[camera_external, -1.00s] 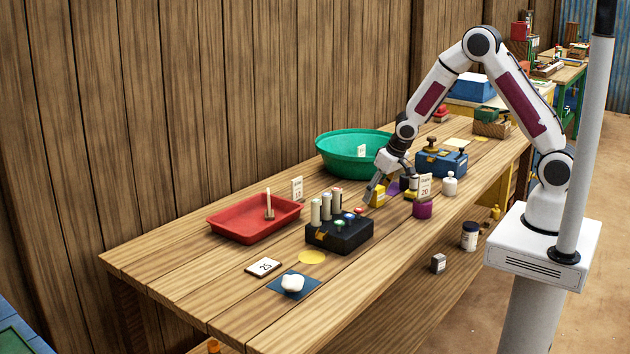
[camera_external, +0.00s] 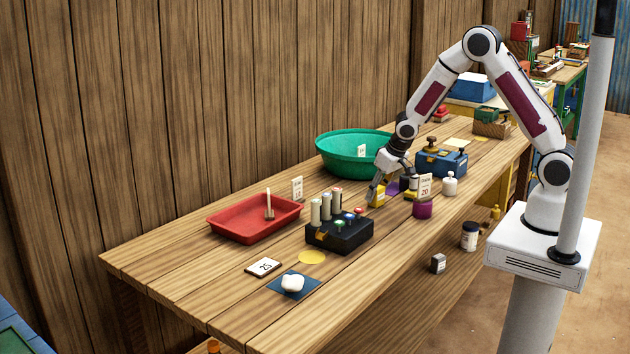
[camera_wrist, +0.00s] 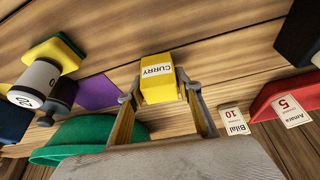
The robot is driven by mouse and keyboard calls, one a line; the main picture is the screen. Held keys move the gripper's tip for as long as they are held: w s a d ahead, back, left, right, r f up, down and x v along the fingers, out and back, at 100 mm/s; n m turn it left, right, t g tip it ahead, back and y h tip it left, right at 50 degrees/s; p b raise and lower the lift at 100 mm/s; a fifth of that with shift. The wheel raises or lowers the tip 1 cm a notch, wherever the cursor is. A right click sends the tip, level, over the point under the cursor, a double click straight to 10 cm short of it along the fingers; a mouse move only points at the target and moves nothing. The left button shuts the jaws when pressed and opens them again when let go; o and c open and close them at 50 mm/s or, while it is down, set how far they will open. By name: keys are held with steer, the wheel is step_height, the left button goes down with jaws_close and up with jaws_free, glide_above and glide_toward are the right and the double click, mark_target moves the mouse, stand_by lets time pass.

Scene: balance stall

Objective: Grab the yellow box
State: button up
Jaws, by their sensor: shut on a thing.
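The yellow box (camera_wrist: 158,86), with a white label reading CURRY, sits between the two fingers of my gripper (camera_wrist: 158,95) in the wrist view. The fingers touch it on both sides. In the external view the yellow box (camera_external: 377,195) is at table height, partly covered by my gripper (camera_external: 376,191). I cannot tell whether it rests on the table or is just above it.
A green basin (camera_external: 345,160) stands behind my gripper. A black block with white cylinders (camera_external: 345,236) and a red tray (camera_external: 240,228) are to the left. A purple pot (camera_external: 422,209) and a white bottle (camera_external: 450,184) stand to the right.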

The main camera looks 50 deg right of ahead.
steer(key=shift+r, duration=0.2)
steer(key=shift+r, duration=4.8)
